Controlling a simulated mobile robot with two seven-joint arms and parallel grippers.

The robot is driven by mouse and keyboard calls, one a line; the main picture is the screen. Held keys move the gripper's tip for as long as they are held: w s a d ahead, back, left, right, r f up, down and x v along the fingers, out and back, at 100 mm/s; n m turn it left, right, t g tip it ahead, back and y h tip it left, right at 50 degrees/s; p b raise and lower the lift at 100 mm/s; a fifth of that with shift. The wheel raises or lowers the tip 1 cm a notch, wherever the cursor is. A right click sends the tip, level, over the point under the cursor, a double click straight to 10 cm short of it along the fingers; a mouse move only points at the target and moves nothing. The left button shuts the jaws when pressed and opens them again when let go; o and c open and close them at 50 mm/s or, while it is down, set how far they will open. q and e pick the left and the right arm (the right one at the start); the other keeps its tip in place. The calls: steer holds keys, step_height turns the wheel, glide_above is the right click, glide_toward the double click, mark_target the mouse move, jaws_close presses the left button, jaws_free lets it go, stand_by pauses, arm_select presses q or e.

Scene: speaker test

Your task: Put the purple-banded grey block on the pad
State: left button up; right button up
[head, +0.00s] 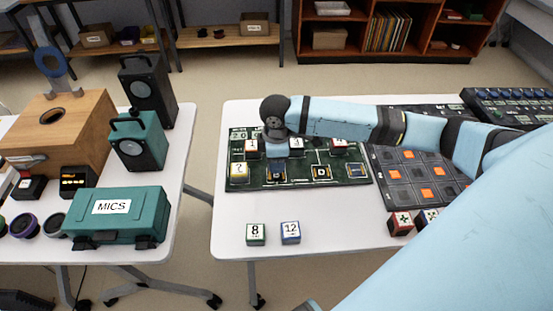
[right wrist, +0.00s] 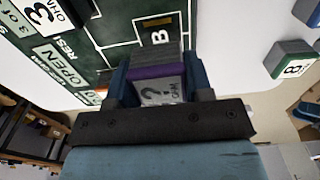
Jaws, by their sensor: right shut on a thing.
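The purple-banded grey block (right wrist: 160,85) is between the fingers of my right gripper (right wrist: 160,78) in the right wrist view. Its near face reads "? OHM". I cannot tell whether the block touches the board. I cannot tell which spot is the pad. My left gripper is not in view.
Numbered blocks stand on the board, including a yellow-banded "?" block (head: 239,172). A green "8" block (head: 256,234) and a blue "12" block (head: 290,232) sit on the white table in front. A dark panel with orange squares (head: 426,168) lies right of the board.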

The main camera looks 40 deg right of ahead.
mark_target(277, 175)
step_height(277, 175, down, 4)
steer(key=shift+f+b, duration=0.15)
steer(key=shift+b, duration=0.2)
steer(key=o, duration=0.9)
steer(key=shift+f, duration=0.1)
steer(key=shift+o, duration=0.2)
